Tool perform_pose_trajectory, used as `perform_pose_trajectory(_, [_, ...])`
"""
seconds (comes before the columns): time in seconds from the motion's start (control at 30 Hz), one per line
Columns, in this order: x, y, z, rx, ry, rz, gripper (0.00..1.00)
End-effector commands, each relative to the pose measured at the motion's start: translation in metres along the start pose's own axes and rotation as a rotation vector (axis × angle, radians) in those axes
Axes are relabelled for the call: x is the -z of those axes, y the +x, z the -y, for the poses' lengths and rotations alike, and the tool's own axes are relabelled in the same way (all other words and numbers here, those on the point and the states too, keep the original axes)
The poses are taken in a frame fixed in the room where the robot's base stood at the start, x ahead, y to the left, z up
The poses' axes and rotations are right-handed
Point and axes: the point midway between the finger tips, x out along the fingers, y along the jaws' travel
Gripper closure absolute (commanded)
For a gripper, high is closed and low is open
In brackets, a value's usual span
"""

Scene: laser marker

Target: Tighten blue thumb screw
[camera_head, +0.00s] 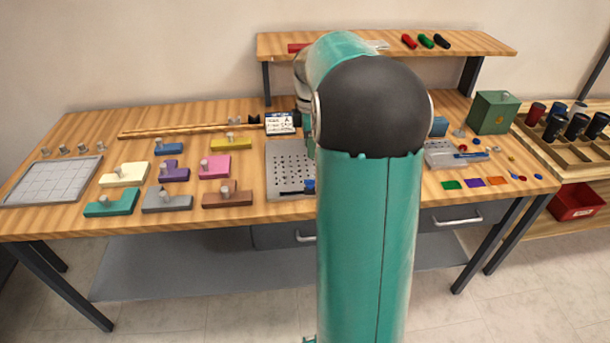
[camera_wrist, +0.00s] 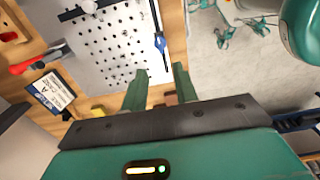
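The blue thumb screw (camera_head: 309,186) is at the front right corner of the grey perforated plate (camera_head: 284,178), partly hidden by my arm in the head view. In the wrist view a blue knob (camera_wrist: 160,42) on a dark bar lies along one edge of the perforated plate (camera_wrist: 110,45); it appears to be the same screw. My gripper (camera_wrist: 160,74) has its two green fingers apart with nothing between them. The blue knob shows beyond the fingertips, in line with the gap. My arm hides most of the gripper in the head view.
Several coloured blocks with pegs (camera_head: 168,171) stand left of the plate. A white label card (camera_head: 279,123) sits behind it, also seen in the wrist view (camera_wrist: 52,93). A green box (camera_head: 492,113) stands at the right. A raised shelf (camera_head: 480,43) spans the back.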

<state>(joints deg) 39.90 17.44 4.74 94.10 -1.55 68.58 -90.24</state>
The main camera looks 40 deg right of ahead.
Motion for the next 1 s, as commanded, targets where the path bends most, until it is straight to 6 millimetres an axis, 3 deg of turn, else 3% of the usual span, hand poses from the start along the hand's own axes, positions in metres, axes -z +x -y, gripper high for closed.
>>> perform_pose_trajectory(0.3, [0.002, 0.065, 0.001, 0.003, -0.001, -0.001, 0.71])
perform_pose_trajectory(0.5, [0.004, 0.095, 0.0, 0.001, -0.003, -0.001, 0.71])
perform_pose_trajectory(0.67, [0.006, 0.107, 0.0, 0.0, -0.004, -0.001, 0.71])
perform_pose_trajectory(0.93, [0.006, 0.108, 0.0, -0.001, -0.004, 0.0, 0.71])
perform_pose_trajectory(1.0, [0.006, 0.108, 0.0, -0.001, -0.004, 0.0, 0.85])
